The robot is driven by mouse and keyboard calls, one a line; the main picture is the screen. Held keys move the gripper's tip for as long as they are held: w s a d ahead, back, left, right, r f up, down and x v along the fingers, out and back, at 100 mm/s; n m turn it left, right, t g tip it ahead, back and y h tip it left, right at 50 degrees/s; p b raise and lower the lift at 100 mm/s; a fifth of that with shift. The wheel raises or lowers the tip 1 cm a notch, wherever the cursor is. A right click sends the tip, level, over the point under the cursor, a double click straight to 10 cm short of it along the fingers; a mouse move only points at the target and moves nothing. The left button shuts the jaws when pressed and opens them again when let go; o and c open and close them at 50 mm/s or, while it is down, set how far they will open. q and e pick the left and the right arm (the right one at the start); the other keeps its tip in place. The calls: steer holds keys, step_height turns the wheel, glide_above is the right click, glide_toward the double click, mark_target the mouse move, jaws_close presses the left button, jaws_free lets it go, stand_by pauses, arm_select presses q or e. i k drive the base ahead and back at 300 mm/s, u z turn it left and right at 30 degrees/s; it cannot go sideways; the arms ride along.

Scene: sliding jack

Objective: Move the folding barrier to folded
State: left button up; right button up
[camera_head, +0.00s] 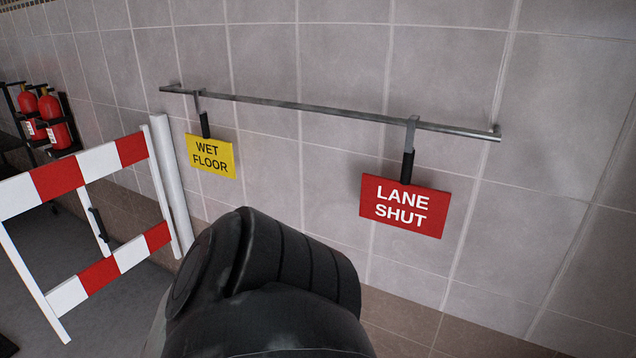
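The folding barrier (57,181) stands at the left, a red and white striped frame with two rails and white uprights. Neither of my grippers can be seen.
A metal rail (320,108) on the wall carries a yellow "WET FLOOR" sign (211,156) and a red "LANE SHUT" sign (404,205) on hooks. Red fire extinguishers (54,123) stand behind the barrier at the far left. Grey floor shows beneath the barrier.

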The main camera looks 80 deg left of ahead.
mark_target(19, 193)
steer(key=u, duration=2.6)
steer(key=i, duration=1.35)
steer(key=u, duration=2.6)
steer(key=i, duration=1)
steer(key=z, duration=0.05)
